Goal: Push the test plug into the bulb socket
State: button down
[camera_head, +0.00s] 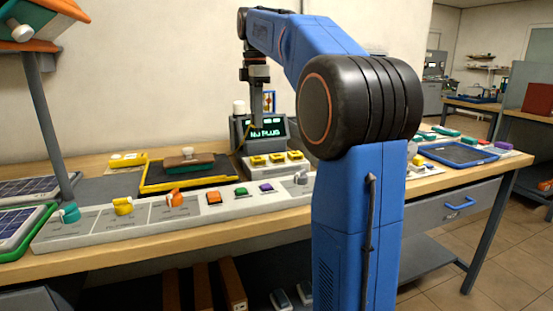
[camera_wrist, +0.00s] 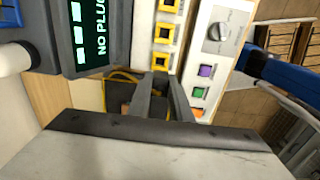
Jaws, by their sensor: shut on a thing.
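The tester (camera_head: 265,130) stands at the back of the bench with its green display reading "No plug"; the display also shows in the wrist view (camera_wrist: 94,35). Several yellow-framed sockets (camera_head: 276,158) sit in a row on a pale block in front of it. They show at the top middle of the wrist view (camera_wrist: 164,33); which is the bulb socket I cannot read. My gripper (camera_wrist: 162,78) is shut on the test plug, with its fingertips close by the row of sockets. The plug itself is mostly hidden between the fingers. A yellow cable (camera_wrist: 121,76) loops beside them.
A white panel (camera_head: 110,228) with knobs and coloured buttons runs along the front of the bench. A yellow-edged black tray (camera_head: 190,183) holds a green and brown block to the left. Solar panels (camera_head: 22,222) lie at far left. A blue tray (camera_head: 458,154) lies at right.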

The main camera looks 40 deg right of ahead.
jog(key=shift+s+d+f, duration=0.3)
jog(key=shift+d+f, duration=0.75)
jog(key=shift+f, duration=0.4)
jog(key=shift+s+d+f, duration=0.3)
jog(key=shift+d+f, duration=0.7)
jog(key=shift+f, duration=0.5)
jog(key=shift+s+d+f, duration=0.3)
jog(key=shift+d+f, duration=0.75)
jog(key=shift+f, duration=0.4)
jog(key=shift+f, duration=0.6)
jog(key=c, duration=1.9)
grip_release()
notch_tip(320, 180, up, 11)
jog(key=shift+s, duration=0.1)
